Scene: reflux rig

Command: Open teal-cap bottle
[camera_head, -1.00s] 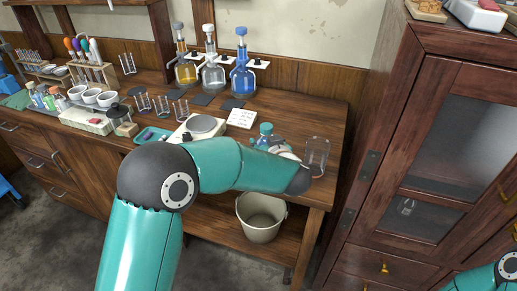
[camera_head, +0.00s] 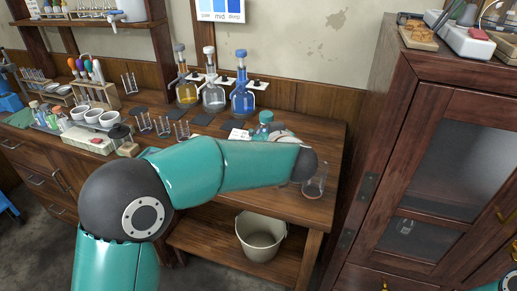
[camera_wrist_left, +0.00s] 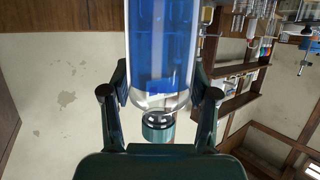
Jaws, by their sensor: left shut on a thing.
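The teal-cap bottle (camera_head: 265,118) is upright behind my left arm, above the right part of the bench. Its teal cap is on top and the arm hides its lower part. In the left wrist view, the clear bottle with blue liquid (camera_wrist_left: 162,40) fills the middle, its teal cap (camera_wrist_left: 157,127) toward the palm side of the picture. My left gripper (camera_wrist_left: 160,80) is shut on the bottle body, one finger on each side. In the head view the left fingers are mostly hidden. My right gripper is out of view.
A glass beaker (camera_head: 315,182) stands at the bench's right end, close to my left wrist. A bucket (camera_head: 260,240) sits on the lower shelf. A tall cabinet (camera_head: 425,150) stands at right.

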